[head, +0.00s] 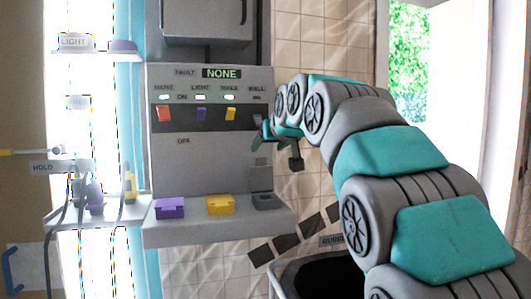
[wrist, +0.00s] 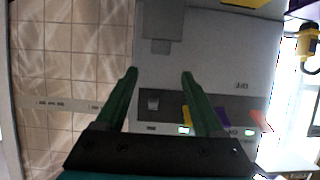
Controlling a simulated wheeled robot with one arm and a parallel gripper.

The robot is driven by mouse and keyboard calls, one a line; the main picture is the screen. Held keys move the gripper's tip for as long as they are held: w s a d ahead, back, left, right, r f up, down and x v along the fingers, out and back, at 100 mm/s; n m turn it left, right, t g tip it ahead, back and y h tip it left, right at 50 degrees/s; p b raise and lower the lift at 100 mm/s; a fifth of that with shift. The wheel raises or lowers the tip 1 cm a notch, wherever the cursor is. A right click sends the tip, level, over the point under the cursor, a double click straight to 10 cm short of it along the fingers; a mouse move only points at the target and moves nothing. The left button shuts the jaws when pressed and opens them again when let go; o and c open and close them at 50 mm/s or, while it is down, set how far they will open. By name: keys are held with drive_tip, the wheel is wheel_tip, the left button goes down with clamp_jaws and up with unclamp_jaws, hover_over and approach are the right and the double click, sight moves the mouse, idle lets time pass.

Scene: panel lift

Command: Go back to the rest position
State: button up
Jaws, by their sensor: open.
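My gripper (head: 276,143) is at the right side of the grey switch panel (head: 215,165) in the head view. In the wrist view its two green fingers (wrist: 159,75) are spread, with nothing held between them. The panel carries a red lever (head: 164,113), a purple lever (head: 201,114) and a yellow lever (head: 230,113) near the ON label, with lit lamps above. A grey switch (wrist: 153,102) shows between the fingers in the wrist view; whether a finger touches it I cannot tell. The fault display (head: 221,73) reads NONE.
A ledge below the panel holds a purple box (head: 170,207), a yellow box (head: 220,204) and a grey box (head: 266,202). A dark-mouthed bin (head: 290,272) stands below my arm. A shelf (head: 60,211) with tools and cords is at left. A tiled wall (head: 300,52) is behind.

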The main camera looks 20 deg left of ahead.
drive_tip(key=shift+s+d+r, duration=0.2)
drive_tip(key=shift+s, duration=0.15)
